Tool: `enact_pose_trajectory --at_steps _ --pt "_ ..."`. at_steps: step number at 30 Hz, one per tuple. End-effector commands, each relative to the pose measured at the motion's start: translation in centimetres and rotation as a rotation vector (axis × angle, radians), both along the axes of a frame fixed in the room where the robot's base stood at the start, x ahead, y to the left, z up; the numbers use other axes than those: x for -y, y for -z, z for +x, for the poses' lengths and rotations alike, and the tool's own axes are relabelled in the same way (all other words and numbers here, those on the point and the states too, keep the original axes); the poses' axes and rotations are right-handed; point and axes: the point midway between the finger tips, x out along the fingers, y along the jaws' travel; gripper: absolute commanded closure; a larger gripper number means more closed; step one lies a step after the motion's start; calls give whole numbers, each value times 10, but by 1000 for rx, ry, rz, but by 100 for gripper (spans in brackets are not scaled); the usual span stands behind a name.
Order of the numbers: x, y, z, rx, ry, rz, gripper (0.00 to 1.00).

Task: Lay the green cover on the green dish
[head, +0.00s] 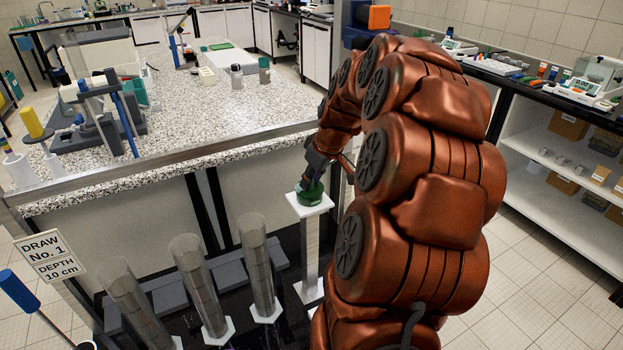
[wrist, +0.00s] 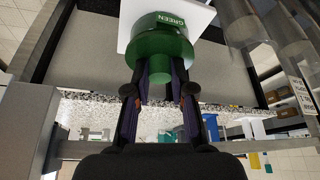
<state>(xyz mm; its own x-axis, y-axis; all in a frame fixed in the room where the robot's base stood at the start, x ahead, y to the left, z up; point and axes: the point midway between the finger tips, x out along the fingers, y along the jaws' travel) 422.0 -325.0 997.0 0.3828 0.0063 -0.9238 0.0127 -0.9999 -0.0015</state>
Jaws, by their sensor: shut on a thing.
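The green dish (wrist: 150,22), marked GREEN, stands on the white top plate of a slim pedestal. In the head view a green shape (head: 312,193), dish and cover together, shows on that plate, partly hidden by my gripper (head: 314,176). In the wrist view the green cover (wrist: 160,46) is lined up with the dish, its wide face toward it. My gripper (wrist: 159,72) is shut on the cover's knob (wrist: 158,73), a finger on each side. No clear gap shows between cover and dish, but I cannot tell whether the cover fully rests there.
The pedestal's white plate (head: 310,207) is small. Several clear tubes (head: 257,265) on white bases stand to its left. A speckled counter (head: 225,115) with lab gear lies behind. A sign (head: 50,255) reads DRAW No. 1, DEPTH 10 cm.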

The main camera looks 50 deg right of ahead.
Motion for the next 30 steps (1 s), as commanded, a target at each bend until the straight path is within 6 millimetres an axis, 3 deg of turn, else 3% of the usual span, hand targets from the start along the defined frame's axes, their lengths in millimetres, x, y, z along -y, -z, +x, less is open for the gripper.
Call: enact_pose_trajectory --at_steps 16,17,24,30 --pt "0 7 0 0 0 0 95" --pt "0 7 0 0 0 0 75" --pt "0 6 0 0 0 0 50" --pt "0 6 0 0 0 0 48"
